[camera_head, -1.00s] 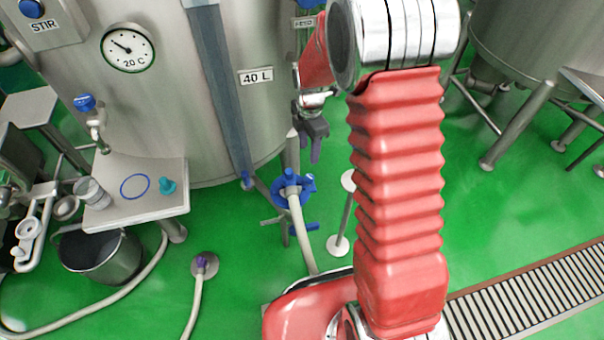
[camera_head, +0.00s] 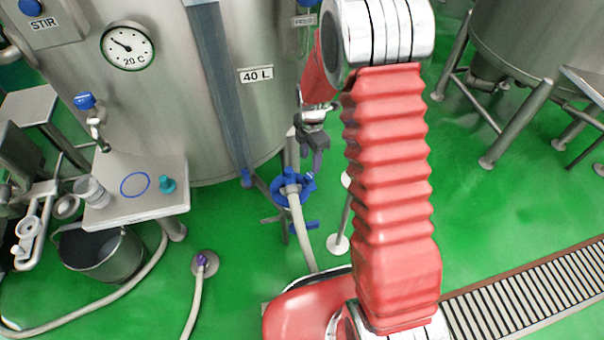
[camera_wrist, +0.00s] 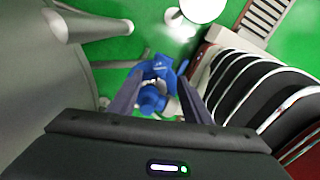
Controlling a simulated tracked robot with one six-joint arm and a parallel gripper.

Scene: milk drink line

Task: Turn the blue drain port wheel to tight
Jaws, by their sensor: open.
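The blue drain port wheel (camera_head: 290,187) sits low beneath the steel tank, with a pale hose hanging from it. My gripper (camera_head: 314,155) is just above it and a little to the right in the head view. In the wrist view the blue wheel (camera_wrist: 155,80) shows beyond and between the two dark fingers of my gripper (camera_wrist: 158,98). The fingers are open and hold nothing. I cannot tell whether they touch the wheel. The wheel's far side is partly hidden by its own fittings.
The steel tank (camera_head: 228,110) stands close to the left of my gripper. A side shelf (camera_head: 140,208) carries a cup and a teal piece. A bucket (camera_head: 95,262) and hoses lie at lower left. A floor drain grate (camera_head: 530,310) runs at lower right.

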